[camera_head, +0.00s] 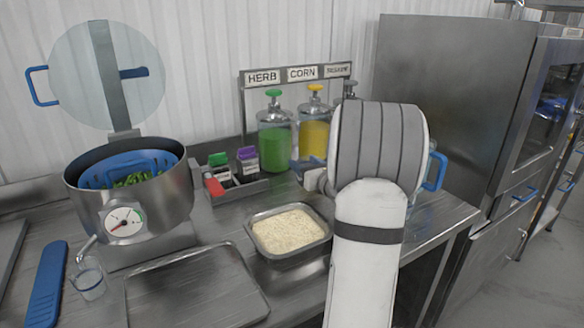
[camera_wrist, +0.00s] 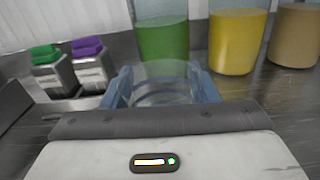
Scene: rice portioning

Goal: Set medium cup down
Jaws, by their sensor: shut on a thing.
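The medium cup (camera_wrist: 163,78) is clear and sits between the two blue fingers of my gripper (camera_wrist: 163,88) in the wrist view. The gripper is shut on it. In the head view my gripper (camera_head: 308,174) is at the counter's back middle, in front of the green and yellow jars and right of the small-bottle caddy. The cup is hard to make out there. Its base is hidden, so I cannot tell whether it touches the counter.
A steel pan of rice (camera_head: 290,232) lies in front of my gripper. The green jar (camera_head: 275,135) and yellow jar (camera_head: 314,136) stand behind. The caddy (camera_head: 238,188), pot (camera_head: 135,205), empty tray (camera_head: 195,288) and a small clear cup (camera_head: 89,280) are leftward. A blue handle (camera_head: 435,171) shows right of my arm.

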